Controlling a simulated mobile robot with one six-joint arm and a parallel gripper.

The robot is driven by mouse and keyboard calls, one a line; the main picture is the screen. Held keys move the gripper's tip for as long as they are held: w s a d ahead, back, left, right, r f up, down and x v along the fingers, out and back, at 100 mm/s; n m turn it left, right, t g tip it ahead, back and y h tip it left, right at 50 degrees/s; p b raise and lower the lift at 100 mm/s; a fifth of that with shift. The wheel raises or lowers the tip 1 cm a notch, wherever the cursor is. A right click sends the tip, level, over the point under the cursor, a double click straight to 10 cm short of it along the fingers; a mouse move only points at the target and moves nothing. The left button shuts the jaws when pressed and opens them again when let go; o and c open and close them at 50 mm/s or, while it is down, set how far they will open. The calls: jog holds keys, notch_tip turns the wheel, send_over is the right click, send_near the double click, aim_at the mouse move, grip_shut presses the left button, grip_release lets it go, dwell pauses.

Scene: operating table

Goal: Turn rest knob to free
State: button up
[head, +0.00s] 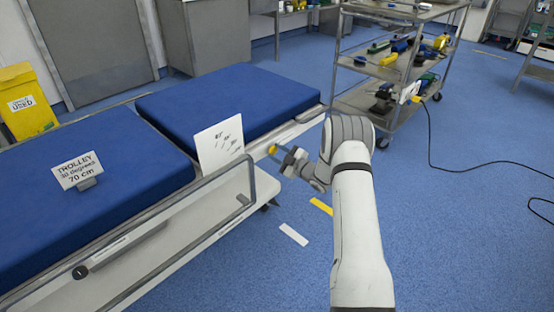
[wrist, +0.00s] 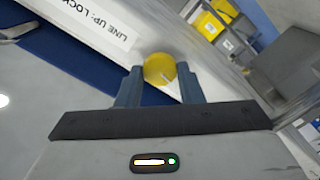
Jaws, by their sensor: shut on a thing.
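The rest knob (wrist: 159,70) is a round yellow knob on the side of the table, seen face-on in the wrist view with a small pale mark on it. It also shows as a small yellow spot in the head view (head: 272,149). My gripper (wrist: 159,85) is shut on the knob, with one finger on each side of it. In the head view my gripper (head: 280,156) reaches the table's side rail from the right. A label reading "LINE UP: LOCK" (wrist: 95,25) is beside the knob; its end is cut off or hidden.
The table has blue pads (head: 225,98) and a side rail (head: 150,215). A white card (head: 219,145) and a "TROLLEY" sign (head: 77,170) stand on it. A steel shelf cart (head: 385,70) stands behind my arm. A black cable (head: 470,165) lies on the floor at right.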

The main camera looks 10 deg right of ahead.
jog(key=shift+s+a+f+n+b, duration=0.1)
jog(key=shift+a+n+b, duration=0.15)
jog(key=shift+n+b, duration=0.5)
jog(key=shift+n, duration=0.35)
jog(key=o, duration=1)
jog(key=shift+d, duration=0.1)
jog(key=shift+c, duration=0.2)
